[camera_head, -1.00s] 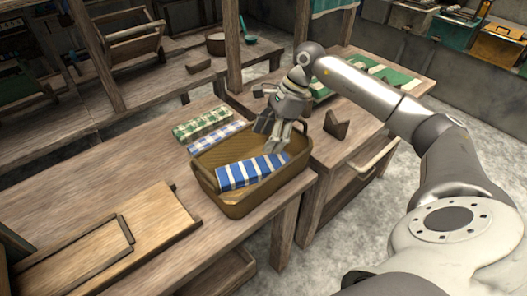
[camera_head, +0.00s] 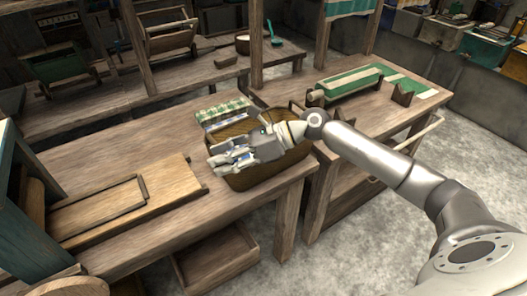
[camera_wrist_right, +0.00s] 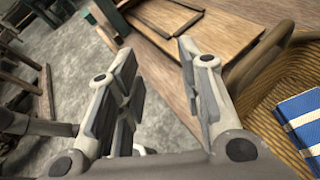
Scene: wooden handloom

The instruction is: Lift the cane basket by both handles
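The brown cane basket (camera_head: 268,176) sits on the wooden table near its right front corner. My right gripper (camera_head: 219,160) reaches across the basket from the right, its fingers at the basket's left end and hiding much of the inside. In the right wrist view the right gripper (camera_wrist_right: 158,62) is open and empty. The basket's rim with a handle loop (camera_wrist_right: 256,58) is just right of the right finger; I cannot tell whether they touch. A blue-and-white striped cloth (camera_wrist_right: 302,118) lies in the basket. My left gripper is not in view.
A green checked cloth (camera_head: 222,110) lies behind the basket. A wooden board with a frame (camera_head: 125,205) lies to its left. A side table (camera_head: 345,125) with green cloth and wooden blocks stands at right. Bare tabletop lies in front of the board.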

